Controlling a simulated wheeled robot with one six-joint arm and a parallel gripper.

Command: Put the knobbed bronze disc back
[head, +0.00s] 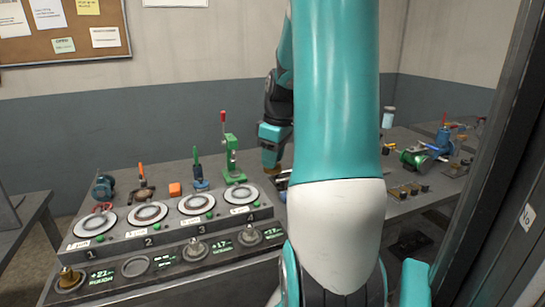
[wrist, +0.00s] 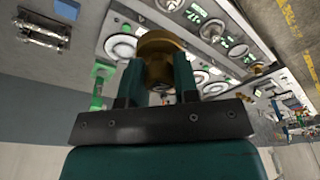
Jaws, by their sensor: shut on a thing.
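My gripper (wrist: 157,80) is shut on the knobbed bronze disc (wrist: 160,45), with one finger on each side of its knob in the wrist view. In the head view my gripper (head: 271,158) is above the bench, right of the green press, and a bit of the bronze disc (head: 270,169) shows under it. My arm hides part of the bench there. The console (head: 165,240) has a row of round pale plates, with a lower row of round seats and green displays in front. One front seat (head: 135,267) looks empty; the leftmost holds a bronze knobbed piece (head: 69,279).
Several small bronze and dark pieces (head: 408,190) lie on the right bench, near a green and blue machine (head: 425,155). A dark post (head: 500,160) stands at far right.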

